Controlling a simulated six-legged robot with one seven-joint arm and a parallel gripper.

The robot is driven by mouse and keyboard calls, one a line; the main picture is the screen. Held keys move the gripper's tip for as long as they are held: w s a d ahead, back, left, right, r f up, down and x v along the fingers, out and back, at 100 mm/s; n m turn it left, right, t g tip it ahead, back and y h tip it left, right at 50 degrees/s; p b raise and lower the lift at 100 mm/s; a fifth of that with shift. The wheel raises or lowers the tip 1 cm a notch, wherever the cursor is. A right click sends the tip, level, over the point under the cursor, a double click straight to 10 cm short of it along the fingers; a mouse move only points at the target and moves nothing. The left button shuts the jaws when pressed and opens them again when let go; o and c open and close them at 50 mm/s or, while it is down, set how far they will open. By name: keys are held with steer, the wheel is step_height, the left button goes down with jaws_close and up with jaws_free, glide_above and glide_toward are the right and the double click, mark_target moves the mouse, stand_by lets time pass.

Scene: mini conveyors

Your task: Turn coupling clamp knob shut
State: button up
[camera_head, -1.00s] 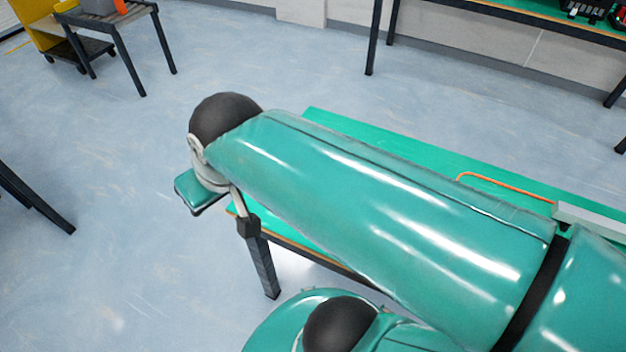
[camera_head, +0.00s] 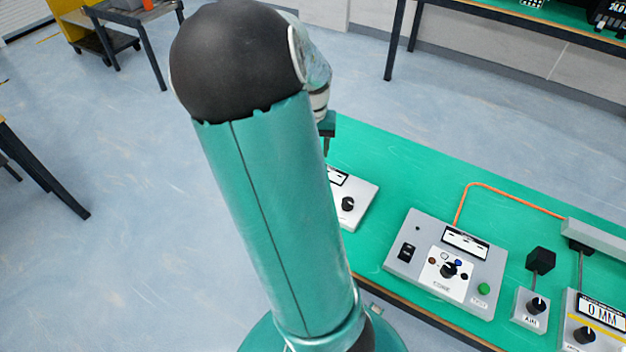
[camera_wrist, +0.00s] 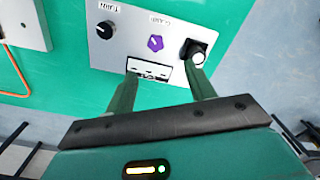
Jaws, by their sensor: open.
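In the wrist view, a purple pointed knob (camera_wrist: 155,43) sits on a light grey panel (camera_wrist: 125,52), below a small upside-down label that seems to read CLAMP. My gripper (camera_wrist: 161,75) is open and empty. Its two dark green fingers reach over the panel's near edge, either side of a small display (camera_wrist: 150,72). The purple knob lies just beyond the fingertips, apart from them. The right finger's tip is close to a black fitting with a white round end (camera_wrist: 198,57); I cannot tell if they touch. In the head view my arm hides the purple knob.
The panel's black knob (camera_wrist: 105,29) is at the left; it also shows in the head view (camera_head: 347,203). Farther right on the green bench (camera_head: 400,165) are a grey control box (camera_head: 400,265), a small knob unit (camera_head: 530,308) and a readout box (camera_head: 600,335). An orange cable (camera_head: 515,193) runs behind.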

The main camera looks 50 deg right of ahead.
steer(key=f, duration=1.4)
steer(key=shift+s+d, duration=0.2)
steer(key=shift+d, duration=0.2)
steer(key=c, duration=1)
